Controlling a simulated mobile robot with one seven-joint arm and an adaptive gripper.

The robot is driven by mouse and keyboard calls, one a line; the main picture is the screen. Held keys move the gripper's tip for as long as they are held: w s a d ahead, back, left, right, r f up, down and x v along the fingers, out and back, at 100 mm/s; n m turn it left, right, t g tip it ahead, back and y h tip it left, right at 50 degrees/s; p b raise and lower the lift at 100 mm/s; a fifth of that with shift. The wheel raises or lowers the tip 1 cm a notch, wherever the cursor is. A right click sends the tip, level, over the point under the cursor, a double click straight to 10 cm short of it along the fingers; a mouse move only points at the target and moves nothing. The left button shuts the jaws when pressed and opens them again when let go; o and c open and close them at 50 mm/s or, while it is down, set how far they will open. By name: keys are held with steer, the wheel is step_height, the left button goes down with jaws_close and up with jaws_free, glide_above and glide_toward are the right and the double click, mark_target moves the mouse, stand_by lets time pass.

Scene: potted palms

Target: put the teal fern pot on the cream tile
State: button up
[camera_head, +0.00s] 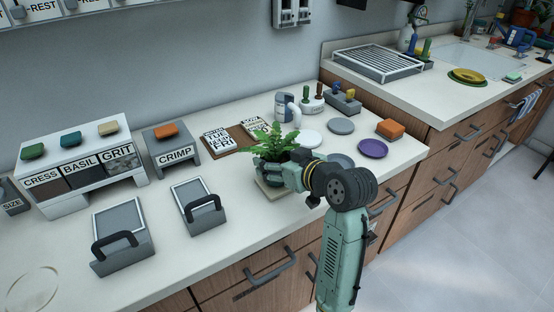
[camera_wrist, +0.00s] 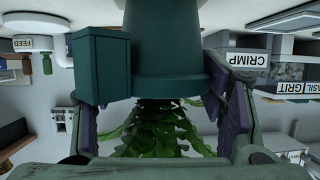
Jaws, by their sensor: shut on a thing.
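The teal fern pot (camera_head: 272,181) is at the front middle of the counter, with the green fern (camera_head: 275,145) rising above it. The cream tile (camera_head: 267,193) shows as a pale edge beneath the pot. I cannot tell whether the pot touches it or hangs just above. My gripper (camera_head: 287,173) comes from the right and is shut on the pot. In the wrist view, which is upside down, the pot (camera_wrist: 165,60) fills the space between the purple-padded fingers. A boxy teal part (camera_wrist: 100,65) sits beside it at the left finger. The fern leaves hang downward there.
Flat discs lie right of the pot: white (camera_head: 308,138), grey (camera_head: 341,126) and purple (camera_head: 373,148). An orange block (camera_head: 390,129) is beyond them. Grey handled bins (camera_head: 197,205) and the CRIMP stand (camera_head: 172,148) are left. The counter's front edge is close to the pot.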

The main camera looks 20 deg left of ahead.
steer(key=shift+f, duration=0.3)
steer(key=o, duration=1.2)
